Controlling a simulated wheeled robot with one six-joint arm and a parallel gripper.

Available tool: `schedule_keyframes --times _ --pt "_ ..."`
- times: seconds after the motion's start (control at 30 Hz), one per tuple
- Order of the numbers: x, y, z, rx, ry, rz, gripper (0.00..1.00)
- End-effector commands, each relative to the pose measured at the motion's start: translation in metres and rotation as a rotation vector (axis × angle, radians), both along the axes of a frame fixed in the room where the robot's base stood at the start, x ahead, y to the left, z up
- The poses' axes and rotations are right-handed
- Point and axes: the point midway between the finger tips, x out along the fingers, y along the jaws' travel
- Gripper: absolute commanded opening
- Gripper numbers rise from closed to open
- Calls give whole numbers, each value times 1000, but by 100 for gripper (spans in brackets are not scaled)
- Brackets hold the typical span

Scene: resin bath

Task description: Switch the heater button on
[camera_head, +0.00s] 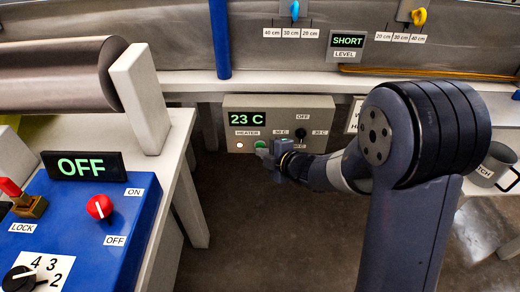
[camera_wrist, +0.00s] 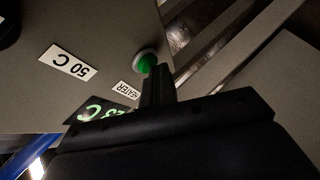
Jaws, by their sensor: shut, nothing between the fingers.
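The heater box (camera_head: 315,106) stands below the bath's front edge in the head view, with a lit "23 C" display (camera_head: 247,118). My gripper (camera_head: 265,154) is shut and empty, right at the button. In the wrist view the fingertips (camera_wrist: 158,70) are together just beside the green button (camera_wrist: 147,61), and I cannot tell whether they touch it. The HEATER label (camera_wrist: 129,90) is partly next to the fingers.
A black dial (camera_head: 300,133) with temperature labels is on the box's right. A blue panel (camera_head: 130,187) with a red knob and an OFF display is at the left. A grey mug (camera_head: 492,165) stands at the right.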

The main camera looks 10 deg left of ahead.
Motion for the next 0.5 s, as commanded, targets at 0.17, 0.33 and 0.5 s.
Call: schedule_keyframes --times 0.17,0.33,0.5 --pt "0 0 0 1 -1 0 0" --pt "-6 -1 -1 0 -1 1 0" --pt "-23 -5 -1 1 -1 1 0"
